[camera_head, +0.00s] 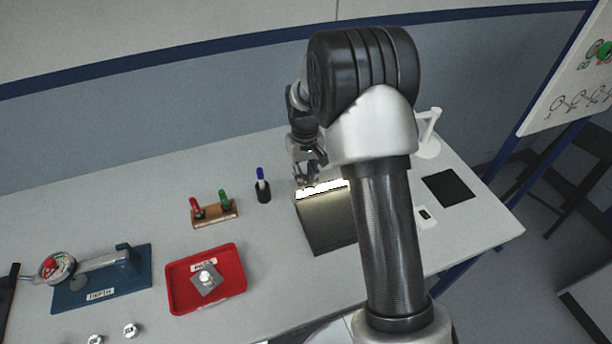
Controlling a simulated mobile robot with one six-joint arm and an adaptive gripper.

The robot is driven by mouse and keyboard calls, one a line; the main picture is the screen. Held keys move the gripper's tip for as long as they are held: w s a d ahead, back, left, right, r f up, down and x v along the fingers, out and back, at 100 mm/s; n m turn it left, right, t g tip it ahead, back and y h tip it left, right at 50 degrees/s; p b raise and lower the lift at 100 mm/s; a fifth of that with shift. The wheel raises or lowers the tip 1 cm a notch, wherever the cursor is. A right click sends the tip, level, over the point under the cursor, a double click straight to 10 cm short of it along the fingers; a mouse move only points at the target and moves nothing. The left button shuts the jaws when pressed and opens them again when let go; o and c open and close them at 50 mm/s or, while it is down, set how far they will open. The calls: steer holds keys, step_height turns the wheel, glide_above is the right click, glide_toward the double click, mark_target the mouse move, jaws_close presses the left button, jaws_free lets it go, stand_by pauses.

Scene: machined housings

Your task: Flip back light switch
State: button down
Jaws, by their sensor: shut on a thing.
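A small white plate with a black rocker (427,217), which looks like the light switch, lies on the table just right of my arm. Which way its rocker is tipped is too small to tell. My gripper (310,178) is well to the left of it, at the back edge of a dark box (326,225) with a brightly lit strip along its top. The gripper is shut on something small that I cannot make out. My arm hides the right part of the box and much of the gripper.
A white lamp-like stand (430,148) and a black mat (449,188) are at the right. A pen holder (263,194), a wooden block with red and green pegs (214,215), a red tray (236,283) holding a grey part, and a blue gauge base (75,292) stand left.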

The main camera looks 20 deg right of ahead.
steer(key=g+p, duration=0.1)
steer(key=p, duration=0.3)
steer(key=shift+w+r+g, duration=0.3)
steer(key=shift+r+g, duration=0.05)
steer(key=shift+g, duration=0.05)
steer(key=shift+w+f+g+p, duration=0.1)
steer(key=shift+w+g+p, duration=0.1)
steer(key=shift+g+p, duration=0.35)
steer(key=shift+w+f+g+p, duration=0.15)
steer(key=shift+g+p, duration=0.15)
steer(key=shift+g, duration=0.45)
steer(key=shift+r, duration=0.1)
steer(key=c, duration=1.5)
jaws_free()
steer(key=shift+r, duration=0.1)
steer(key=shift+v, duration=5.9)
